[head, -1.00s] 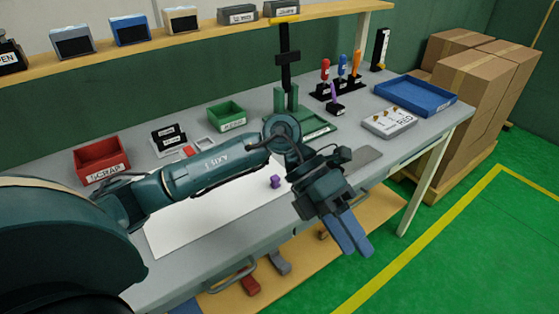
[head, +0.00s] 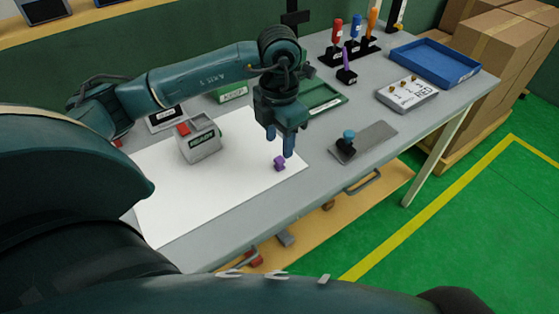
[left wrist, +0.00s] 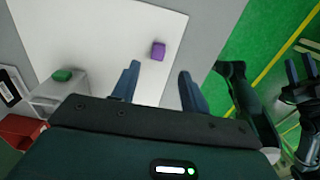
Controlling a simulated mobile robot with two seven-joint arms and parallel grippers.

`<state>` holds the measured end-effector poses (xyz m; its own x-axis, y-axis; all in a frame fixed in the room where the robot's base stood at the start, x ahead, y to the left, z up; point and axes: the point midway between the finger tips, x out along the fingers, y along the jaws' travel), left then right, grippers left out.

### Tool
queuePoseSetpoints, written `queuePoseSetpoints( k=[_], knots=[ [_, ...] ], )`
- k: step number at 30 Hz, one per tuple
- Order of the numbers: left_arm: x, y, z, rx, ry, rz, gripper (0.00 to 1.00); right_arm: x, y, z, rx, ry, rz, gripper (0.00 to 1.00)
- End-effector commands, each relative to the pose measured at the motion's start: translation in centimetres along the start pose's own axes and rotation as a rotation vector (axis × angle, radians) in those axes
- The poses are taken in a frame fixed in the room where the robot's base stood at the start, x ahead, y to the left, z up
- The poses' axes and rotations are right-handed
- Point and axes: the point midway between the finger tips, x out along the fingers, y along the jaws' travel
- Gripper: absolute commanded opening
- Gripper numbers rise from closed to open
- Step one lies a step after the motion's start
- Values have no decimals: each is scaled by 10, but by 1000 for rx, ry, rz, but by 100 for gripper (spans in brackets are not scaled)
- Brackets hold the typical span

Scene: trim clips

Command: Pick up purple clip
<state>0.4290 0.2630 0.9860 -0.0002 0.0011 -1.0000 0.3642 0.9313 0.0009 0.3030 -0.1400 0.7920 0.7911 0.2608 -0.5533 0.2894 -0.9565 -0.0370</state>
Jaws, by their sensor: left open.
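The purple clip (head: 280,163) lies on the white sheet (head: 190,205) on the grey workbench. My left gripper (head: 281,148) points down just above and behind the clip in the head view, its fingers apart and empty. In the left wrist view the clip (left wrist: 158,51) shows beyond the gap between the open left fingertips (left wrist: 160,72). My right gripper (left wrist: 301,72) shows small at the right edge of the left wrist view, away from the clip; its jaw opening is unclear.
A grey box with a red top (head: 200,140) stands left of the gripper. Upright coloured tools (head: 355,40), a white numbered block (head: 408,93) and a blue tray (head: 435,62) stand farther back.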

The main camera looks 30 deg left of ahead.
Motion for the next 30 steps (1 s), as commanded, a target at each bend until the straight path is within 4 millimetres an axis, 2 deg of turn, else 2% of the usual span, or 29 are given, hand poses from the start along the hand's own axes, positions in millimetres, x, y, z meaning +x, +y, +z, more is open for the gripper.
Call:
queuePoseSetpoints(
  k=[5, 13, 22, 30],
  knots=[
    [12, 1, -1, 1, 3, -2, 45, -1, 2, -2, 0, -3, 4, 36],
    [50, 3, -2, 1, 3, -2, 45, -2, 7, -1, 6, -21, 19, 36],
    [57, 3, -1, 2, -1, -1, 45, -2, 8, -1, 10, -22, 23, 36],
    [57, 3, -1, 2, -1, -1, 24, -2, 6, -1, 10, -23, 19, 36]
  ],
)
